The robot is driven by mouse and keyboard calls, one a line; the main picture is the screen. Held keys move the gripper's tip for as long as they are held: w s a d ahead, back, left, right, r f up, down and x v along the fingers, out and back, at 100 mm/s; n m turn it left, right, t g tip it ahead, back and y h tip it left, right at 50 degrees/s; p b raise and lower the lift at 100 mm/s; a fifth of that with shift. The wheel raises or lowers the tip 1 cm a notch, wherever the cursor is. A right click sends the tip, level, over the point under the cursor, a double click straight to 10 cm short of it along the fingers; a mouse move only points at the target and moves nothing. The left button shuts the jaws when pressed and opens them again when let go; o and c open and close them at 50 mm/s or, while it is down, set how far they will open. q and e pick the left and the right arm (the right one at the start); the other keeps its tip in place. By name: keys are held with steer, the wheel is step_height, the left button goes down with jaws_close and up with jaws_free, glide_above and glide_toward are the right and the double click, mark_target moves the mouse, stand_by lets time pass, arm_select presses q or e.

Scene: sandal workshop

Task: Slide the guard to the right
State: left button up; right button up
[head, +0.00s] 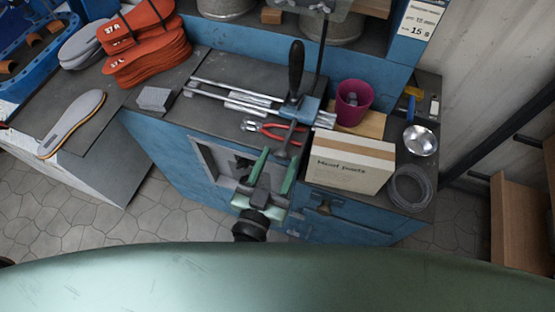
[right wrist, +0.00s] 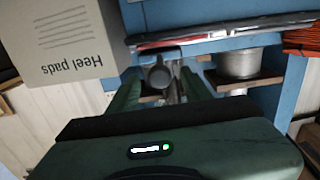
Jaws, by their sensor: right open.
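A bench device has metal rails (head: 235,97) lying along the worktop and a blue block (head: 308,107) at their right end. A black upright handle (head: 296,68) stands by this block. A grey knob-ended bar (head: 285,150) sticks out towards me; its round end (right wrist: 160,76) faces me in the right wrist view. I cannot tell for certain which part is the guard. My right gripper (head: 279,156) is open, its green fingers pointing at the bench on either side of the knob. In the right wrist view my gripper (right wrist: 160,84) shows a gap around the knob. My left gripper is not in view.
A box marked heel pads (head: 350,165) stands close right of my right gripper. Red-handled pliers (head: 275,130) lie left of the bar. A magenta cup (head: 353,100), a metal bowl (head: 420,140) and a wire coil (head: 410,187) are at the right. Orange soles (head: 150,60) are stacked at the left.

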jaws_close()
stand_by(1.4)
